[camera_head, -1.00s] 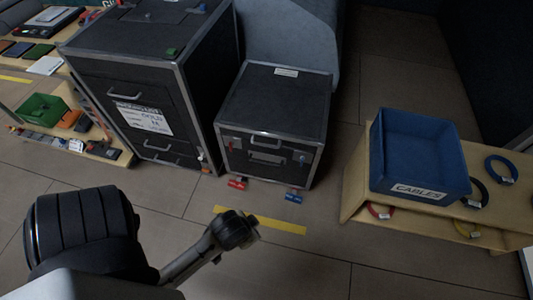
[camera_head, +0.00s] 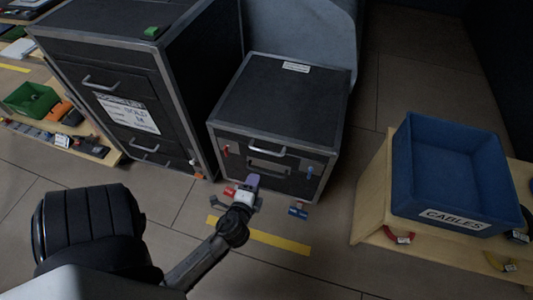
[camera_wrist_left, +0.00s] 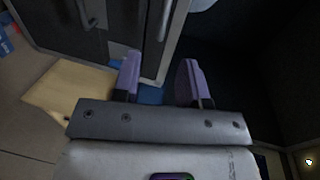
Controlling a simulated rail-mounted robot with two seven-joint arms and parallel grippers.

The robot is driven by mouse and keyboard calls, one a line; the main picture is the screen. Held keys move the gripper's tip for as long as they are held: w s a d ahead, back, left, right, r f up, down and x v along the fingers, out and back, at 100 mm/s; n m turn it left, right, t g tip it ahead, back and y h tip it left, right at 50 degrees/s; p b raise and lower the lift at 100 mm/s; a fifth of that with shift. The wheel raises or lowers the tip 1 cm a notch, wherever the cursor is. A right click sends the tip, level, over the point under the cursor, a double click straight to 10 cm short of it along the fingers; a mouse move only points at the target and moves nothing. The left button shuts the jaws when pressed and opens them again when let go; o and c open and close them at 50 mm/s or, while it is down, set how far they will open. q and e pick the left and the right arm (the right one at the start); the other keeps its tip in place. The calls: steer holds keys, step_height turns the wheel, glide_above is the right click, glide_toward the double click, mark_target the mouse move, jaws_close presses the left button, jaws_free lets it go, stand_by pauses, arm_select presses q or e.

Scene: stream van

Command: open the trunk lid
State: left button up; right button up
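The trunk (camera_head: 275,100) is a black case with silver edges in the middle of the head view. Its lid looks closed, with a pale label (camera_head: 296,67) on top. Its front has a silver handle (camera_head: 266,150), a red latch (camera_head: 225,150) at the left and a blue latch (camera_head: 309,172) at the right. My left gripper (camera_head: 252,182) is in front of the trunk's lower front, below the handle. In the left wrist view, the purple fingers of my left gripper (camera_wrist_left: 160,76) are apart with nothing held between them. Whether they touch the trunk is unclear. My right gripper is not in view.
A taller black case (camera_head: 130,70) stands close to the trunk's left. A blue cables bin (camera_head: 450,170) sits on a wooden bench (camera_head: 372,190) at the right. A red piece (camera_head: 229,191) and a blue piece (camera_head: 298,211) are low before the trunk, near yellow floor tape (camera_head: 280,242).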

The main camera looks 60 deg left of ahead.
arm_select(q)
glide_toward(267, 152)
steer(key=r+x, duration=0.1)
steer(key=x, duration=0.2)
steer(key=b+x, duration=0.1)
steer(key=x, duration=0.2)
steer(key=f+b+x, duration=0.1)
steer(key=x, duration=0.3)
steer(key=shift+a+f, duration=0.15)
steer(key=shift+f, duration=0.05)
steer(key=shift+w+a, duration=0.1)
steer(key=shift+w, duration=0.05)
steer(key=shift+f, duration=0.1)
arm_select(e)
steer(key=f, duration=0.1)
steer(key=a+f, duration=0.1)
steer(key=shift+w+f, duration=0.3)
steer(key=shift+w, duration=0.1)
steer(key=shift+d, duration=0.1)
arm_select(q)
steer(key=shift+c, duration=0.4)
jaws_close()
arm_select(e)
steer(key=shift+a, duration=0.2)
